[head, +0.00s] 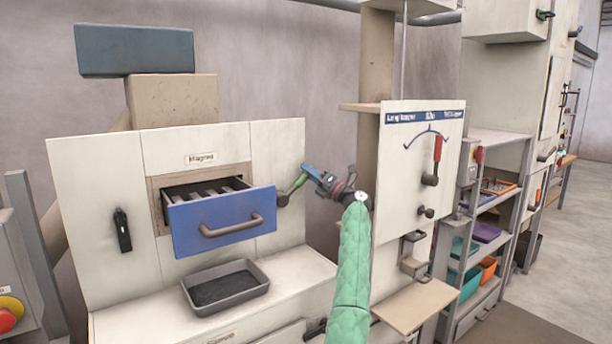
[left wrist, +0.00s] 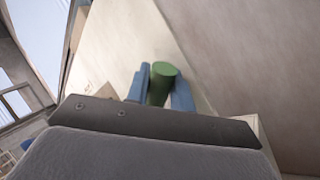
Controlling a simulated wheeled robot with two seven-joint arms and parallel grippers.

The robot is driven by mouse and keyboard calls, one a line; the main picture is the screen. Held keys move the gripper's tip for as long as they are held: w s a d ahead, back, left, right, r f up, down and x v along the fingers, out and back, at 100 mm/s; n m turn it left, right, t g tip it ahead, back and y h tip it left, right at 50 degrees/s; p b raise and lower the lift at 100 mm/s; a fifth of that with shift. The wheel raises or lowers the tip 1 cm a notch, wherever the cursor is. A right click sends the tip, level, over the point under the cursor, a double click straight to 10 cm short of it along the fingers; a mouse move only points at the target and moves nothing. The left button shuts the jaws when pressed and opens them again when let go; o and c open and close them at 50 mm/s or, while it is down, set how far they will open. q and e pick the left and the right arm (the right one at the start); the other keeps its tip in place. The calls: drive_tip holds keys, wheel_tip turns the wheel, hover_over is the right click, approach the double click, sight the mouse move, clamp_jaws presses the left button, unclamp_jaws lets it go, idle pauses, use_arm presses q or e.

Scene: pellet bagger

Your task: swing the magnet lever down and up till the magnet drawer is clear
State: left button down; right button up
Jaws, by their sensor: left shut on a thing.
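The blue magnet drawer (head: 215,222) is pulled out of the white cabinet under the "Magnet" label. Pale bars and dark gaps show inside it; I cannot tell how much dark matter clings there. The magnet lever (head: 285,199) is on the cabinet's right side, slanting up and to the right, with a green handle. My left gripper (head: 305,177) is shut on this handle. In the left wrist view, its blue fingers stand on both sides of the green handle (left wrist: 161,88). My right gripper is not in view.
A grey tray (head: 262,290) with dark grains stands on the ledge below the drawer. A black handle (head: 122,230) is on the left panel. At the right stand a panel with a red-handled lever (head: 437,150) and a shelf (head: 490,205) with coloured bins.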

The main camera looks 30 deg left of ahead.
use_arm(q)
drive_tip(key=shift+w+d+f+m, duration=0.1)
drive_tip(key=shift+w+f+m, duration=0.05)
drive_tip(key=shift+f+m, duration=0.15)
drive_tip(key=shift+w+d+f+m+t+y+b, duration=0.1)
drive_tip(key=shift+w+f+m+t+y+b, duration=0.15)
drive_tip(key=shift+m+t, duration=0.2)
drive_tip(key=shift+w+d+f+m+t+y+b, duration=0.15)
drive_tip(key=shift+f+m+t+b, duration=0.15)
drive_tip(key=shift+m, duration=0.25)
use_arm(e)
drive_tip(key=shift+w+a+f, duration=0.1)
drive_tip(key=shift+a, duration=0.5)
use_arm(q)
drive_tip(key=shift+a, duration=0.1)
drive_tip(key=c, duration=1.5)
unclamp_jaws()
